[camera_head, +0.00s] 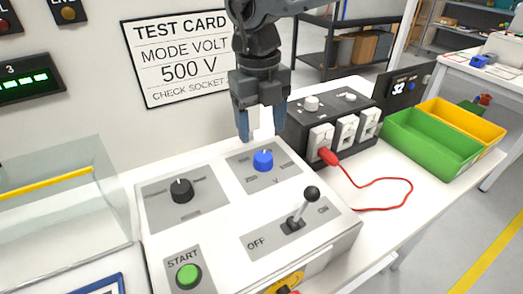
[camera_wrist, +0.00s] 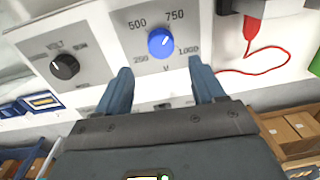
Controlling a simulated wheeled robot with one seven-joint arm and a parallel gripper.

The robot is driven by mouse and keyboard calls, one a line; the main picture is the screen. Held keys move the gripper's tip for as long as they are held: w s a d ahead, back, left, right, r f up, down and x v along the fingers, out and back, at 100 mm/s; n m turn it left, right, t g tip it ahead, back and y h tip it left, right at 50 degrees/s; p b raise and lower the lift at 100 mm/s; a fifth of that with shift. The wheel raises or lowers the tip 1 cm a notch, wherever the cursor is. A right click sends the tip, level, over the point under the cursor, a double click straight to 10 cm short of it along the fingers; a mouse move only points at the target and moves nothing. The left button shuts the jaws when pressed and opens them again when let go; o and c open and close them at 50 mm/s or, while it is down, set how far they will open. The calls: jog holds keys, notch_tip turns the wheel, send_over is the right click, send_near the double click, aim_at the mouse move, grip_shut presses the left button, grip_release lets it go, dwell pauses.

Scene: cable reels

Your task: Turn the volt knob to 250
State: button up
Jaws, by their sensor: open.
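The blue volt knob (camera_head: 263,160) stands on a grey plate on the sloped white panel. In the wrist view the blue knob (camera_wrist: 161,43) is ringed by the marks 250, 500, 750 and 1000, with 250 at lower left. A pale mark shows on its face, seemingly toward the upper right; I cannot read the setting for sure. My gripper (camera_head: 262,128) is open and empty, just above and behind the knob in the head view. In the wrist view its fingertips (camera_wrist: 160,66) are spread either side of the knob's line, apart from it.
A black knob (camera_head: 182,190) marked VOLT sits left of the blue one. A lever (camera_head: 302,208) marked OFF and ON and a green START button (camera_head: 188,274) are nearer. A socket box (camera_head: 335,125) with a red plug (camera_head: 328,156) stands right. The wall card (camera_head: 180,58) reads 500 V.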

aim_at(263, 157)
jog(key=shift+w+d+f+p, duration=0.1)
jog(key=shift+f+p, duration=0.25)
jog(key=shift+f, duration=1.6)
jog(key=shift+d+f+p, duration=0.1)
jog(key=shift+f+p, duration=0.25)
jog(key=shift+f, duration=1.55)
jog(key=c, duration=1)
jog(key=shift+c, duration=0.2)
